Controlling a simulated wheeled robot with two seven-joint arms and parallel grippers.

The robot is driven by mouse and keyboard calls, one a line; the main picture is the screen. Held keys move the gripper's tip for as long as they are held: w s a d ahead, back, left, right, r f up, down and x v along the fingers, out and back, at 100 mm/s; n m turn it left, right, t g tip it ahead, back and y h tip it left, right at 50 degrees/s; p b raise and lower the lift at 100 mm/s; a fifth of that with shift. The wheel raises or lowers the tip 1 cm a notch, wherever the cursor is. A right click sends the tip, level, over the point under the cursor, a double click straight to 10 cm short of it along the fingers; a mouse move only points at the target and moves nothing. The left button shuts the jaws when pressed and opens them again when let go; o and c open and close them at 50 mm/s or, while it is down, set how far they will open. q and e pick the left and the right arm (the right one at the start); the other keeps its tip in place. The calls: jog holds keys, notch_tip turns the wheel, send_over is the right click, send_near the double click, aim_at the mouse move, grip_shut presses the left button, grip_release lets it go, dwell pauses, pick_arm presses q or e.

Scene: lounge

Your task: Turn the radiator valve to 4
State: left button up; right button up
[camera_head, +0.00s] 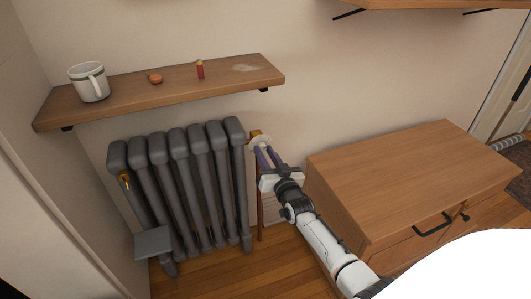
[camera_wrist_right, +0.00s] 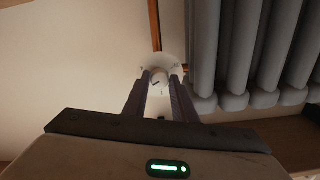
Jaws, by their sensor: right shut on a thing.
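The grey ribbed radiator (camera_head: 187,185) stands against the wall in the head view, and its columns fill the right of the right wrist view (camera_wrist_right: 255,50). The pale round valve knob (camera_head: 259,140) sits at the radiator's upper right end, beside a brass fitting. It also shows in the right wrist view (camera_wrist_right: 160,70), with small dark marks too small to read. My right gripper (camera_head: 264,152) is shut on the knob, one finger on each side. In the right wrist view the fingertips (camera_wrist_right: 161,78) partly cover the knob. My left gripper is out of view.
A wooden shelf (camera_head: 165,92) above the radiator holds a white mug (camera_head: 90,82), a small brown item (camera_head: 155,78) and a small red item (camera_head: 200,69). A wooden cabinet (camera_head: 420,175) stands to the right, close to my right arm. A small grey plate (camera_head: 153,243) juts out at the radiator's lower left.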

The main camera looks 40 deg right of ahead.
jog(key=m, duration=0.5)
jog(key=shift+f+m, duration=0.1)
jog(key=shift+m, duration=0.2)
jog(key=m+b, duration=0.1)
jog(key=m, duration=0.2)
jog(key=shift+m, duration=1.1)
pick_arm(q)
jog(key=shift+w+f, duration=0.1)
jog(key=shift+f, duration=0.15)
pick_arm(e)
jog(key=shift+m, duration=0.4)
jog(key=o, duration=1)
jog(key=shift+o, duration=0.2)
